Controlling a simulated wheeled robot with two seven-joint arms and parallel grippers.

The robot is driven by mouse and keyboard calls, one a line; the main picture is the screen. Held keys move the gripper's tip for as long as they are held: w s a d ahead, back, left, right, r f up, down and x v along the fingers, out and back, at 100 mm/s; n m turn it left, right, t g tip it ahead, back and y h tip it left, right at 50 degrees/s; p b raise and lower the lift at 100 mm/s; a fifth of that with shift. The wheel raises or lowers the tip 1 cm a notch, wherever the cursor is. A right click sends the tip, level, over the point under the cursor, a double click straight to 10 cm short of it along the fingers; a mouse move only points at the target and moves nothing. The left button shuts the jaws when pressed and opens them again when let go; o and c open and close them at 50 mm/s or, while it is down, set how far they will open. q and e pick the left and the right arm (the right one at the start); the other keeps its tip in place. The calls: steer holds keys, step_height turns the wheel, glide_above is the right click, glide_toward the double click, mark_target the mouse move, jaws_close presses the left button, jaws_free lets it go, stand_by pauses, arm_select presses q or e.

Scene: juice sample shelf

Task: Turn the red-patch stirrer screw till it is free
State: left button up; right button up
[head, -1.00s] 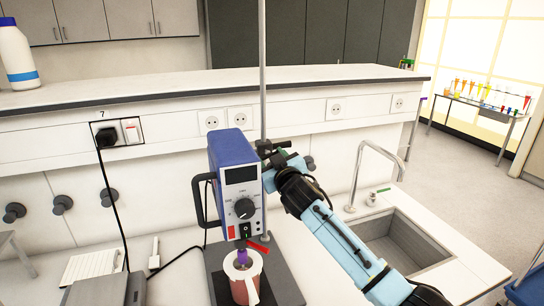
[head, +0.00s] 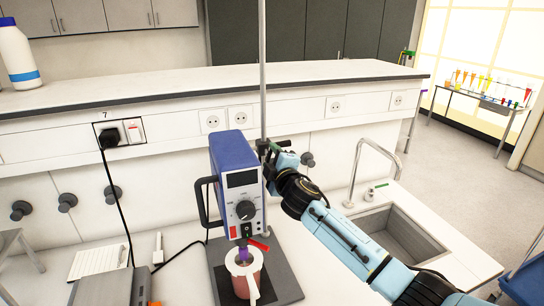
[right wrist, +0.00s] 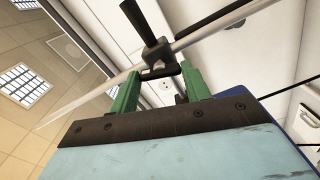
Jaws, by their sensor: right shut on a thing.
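The stirrer (head: 238,185) is a blue box with a grey front panel, a dial and a small red patch low on its front. It hangs beside a vertical metal rod (head: 262,70), above a reddish-brown jug (head: 243,278). My right gripper (head: 268,150) is at the dark clamp on the rod, right of the stirrer's top. In the right wrist view its green fingers (right wrist: 160,75) are shut on a black screw part at the dark clamp (right wrist: 160,55) on the rod. The screw's thread and its hold in the clamp are hidden. My left gripper is out of view.
A dark base plate (head: 283,284) lies under the jug. A red strip (head: 260,244) shows near the jug's top. A sink (head: 395,235) with a tap (head: 365,150) is at the right. A black cable (head: 112,200) hangs from the wall socket at the left.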

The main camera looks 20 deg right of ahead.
steer(key=shift+n, duration=1.6)
steer(key=o, duration=1)
steer(key=s+b, duration=0.1)
steer(key=s, duration=1.2)
steer(key=shift+s+d, duration=0.2)
steer(key=shift+d, duration=0.05)
